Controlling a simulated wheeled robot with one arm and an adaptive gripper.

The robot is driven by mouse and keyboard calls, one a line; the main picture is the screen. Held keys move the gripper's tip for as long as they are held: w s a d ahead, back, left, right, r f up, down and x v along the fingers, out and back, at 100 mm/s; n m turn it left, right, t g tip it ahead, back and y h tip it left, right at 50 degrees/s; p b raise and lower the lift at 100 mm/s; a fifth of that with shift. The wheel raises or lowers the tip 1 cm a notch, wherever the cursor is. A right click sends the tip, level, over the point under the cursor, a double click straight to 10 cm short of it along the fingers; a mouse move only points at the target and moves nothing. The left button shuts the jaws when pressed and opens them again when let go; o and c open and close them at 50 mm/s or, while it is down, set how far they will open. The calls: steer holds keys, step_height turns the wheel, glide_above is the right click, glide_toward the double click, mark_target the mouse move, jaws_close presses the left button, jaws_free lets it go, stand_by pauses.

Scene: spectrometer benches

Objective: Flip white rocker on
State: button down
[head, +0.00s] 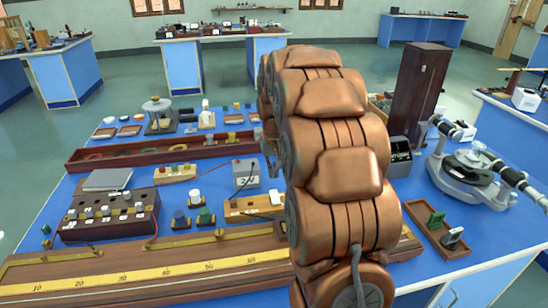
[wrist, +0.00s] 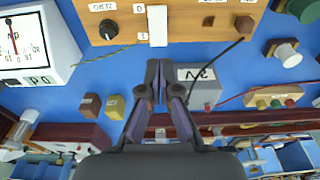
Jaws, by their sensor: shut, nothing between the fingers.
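The white rocker (wrist: 157,25) stands on a wooden board (wrist: 188,28) at the top of the wrist view. In the head view, a white piece (head: 275,198) that looks like the rocker shows on the board (head: 245,207), just left of my arm. My gripper (wrist: 152,82) is shut and empty. Its fingertips point toward the rocker and appear just short of it in the wrist view, with blue bench between; I cannot tell their height. In the head view my arm hides most of the gripper and the board's right end.
A grey 2V box (wrist: 198,88) lies right of the fingers in the wrist view, with a black lead to the board. A white meter (wrist: 40,45) stands at left. In the head view, a long scale bench (head: 150,270) runs along the front and a spectrometer (head: 475,170) stands right.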

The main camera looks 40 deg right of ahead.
mark_target(274, 195)
steer(key=shift+w+d+f+p, duration=0.1)
steer(key=shift+w+f+p, duration=0.1)
steer(key=shift+f, duration=0.95)
steer(key=shift+w+d+f+p, duration=0.1)
steer(key=shift+f+p, duration=0.1)
steer(key=shift+f, duration=0.95)
steer(key=shift+w+f+p, duration=0.1)
steer(key=shift+f+p, duration=0.1)
steer(key=shift+f, duration=0.95)
steer(key=shift+w+d+f+g, duration=0.1)
steer(key=shift+w+f+g, duration=0.1)
steer(key=shift+f+g, duration=0.1)
steer(key=shift+s, duration=0.15)
steer(key=shift+s+a+r, duration=0.3)
steer(key=shift+s+a, duration=0.1)
steer(key=shift+s, duration=0.2)
steer(key=shift+r, duration=0.1)
